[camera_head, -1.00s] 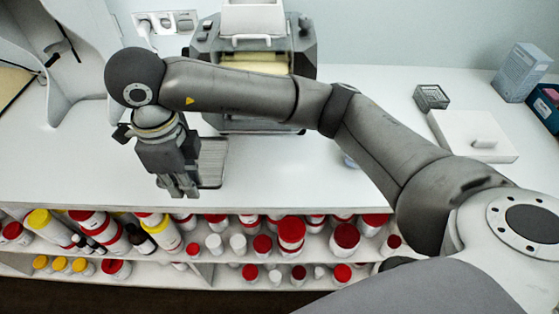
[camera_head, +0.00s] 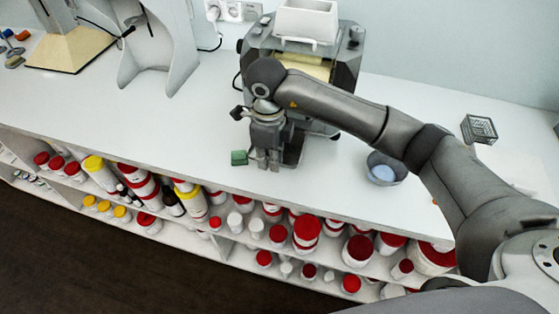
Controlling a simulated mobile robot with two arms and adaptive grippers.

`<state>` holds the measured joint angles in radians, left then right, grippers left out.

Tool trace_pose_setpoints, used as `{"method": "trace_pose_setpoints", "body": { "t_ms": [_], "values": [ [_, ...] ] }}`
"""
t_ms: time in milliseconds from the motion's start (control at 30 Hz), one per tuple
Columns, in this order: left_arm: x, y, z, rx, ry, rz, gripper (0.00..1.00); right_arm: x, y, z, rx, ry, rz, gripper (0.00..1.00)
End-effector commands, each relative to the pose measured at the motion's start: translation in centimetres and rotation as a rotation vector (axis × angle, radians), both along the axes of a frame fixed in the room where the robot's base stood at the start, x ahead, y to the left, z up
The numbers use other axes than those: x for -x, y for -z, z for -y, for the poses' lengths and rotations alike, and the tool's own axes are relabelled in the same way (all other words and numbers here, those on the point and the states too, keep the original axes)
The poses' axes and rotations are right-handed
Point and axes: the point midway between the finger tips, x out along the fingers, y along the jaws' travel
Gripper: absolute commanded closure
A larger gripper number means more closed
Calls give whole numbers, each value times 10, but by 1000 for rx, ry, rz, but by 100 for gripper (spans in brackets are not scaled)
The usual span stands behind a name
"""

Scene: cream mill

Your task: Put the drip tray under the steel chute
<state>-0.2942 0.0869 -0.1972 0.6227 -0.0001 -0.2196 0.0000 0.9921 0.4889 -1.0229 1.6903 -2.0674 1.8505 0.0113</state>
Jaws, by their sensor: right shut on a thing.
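My right gripper (camera_head: 266,164) points down at the counter in front of the mill. It is shut on the left side of the dark drip tray (camera_head: 293,152), of which only part shows beside the fingers. The tray is low over the white counter, at the mill's front; I cannot tell whether it touches the counter. The grey mill (camera_head: 347,66) has a white hopper on top and a cream roller. My forearm crosses its front and hides its lower part. I cannot make out the steel chute behind the arm. My left gripper is not in view.
A small green block (camera_head: 239,158) lies just left of my right gripper. A steel bowl (camera_head: 386,168) with something pale blue stands to the right, near my arm. A wire basket (camera_head: 479,129) is at the back right. The counter (camera_head: 170,125) is clear on the left.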

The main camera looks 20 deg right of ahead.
Motion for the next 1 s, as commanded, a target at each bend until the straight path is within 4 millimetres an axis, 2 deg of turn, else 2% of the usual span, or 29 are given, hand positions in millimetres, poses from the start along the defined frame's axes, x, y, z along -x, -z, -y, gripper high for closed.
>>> {"method": "trace_pose_setpoints", "body": {
  "t_ms": [100,367,500,600,967,1000],
  "values": [
    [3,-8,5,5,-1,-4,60,-6,14,13,0,3,1,100],
    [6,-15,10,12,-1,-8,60,-12,33,27,0,4,1,100],
    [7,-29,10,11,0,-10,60,-11,50,25,-2,2,-1,100],
    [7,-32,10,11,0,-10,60,-12,59,25,-1,0,2,100],
    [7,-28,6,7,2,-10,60,-13,66,25,-2,0,5,100],
    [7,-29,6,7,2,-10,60,-12,65,25,-1,0,3,82]
  ]
}}
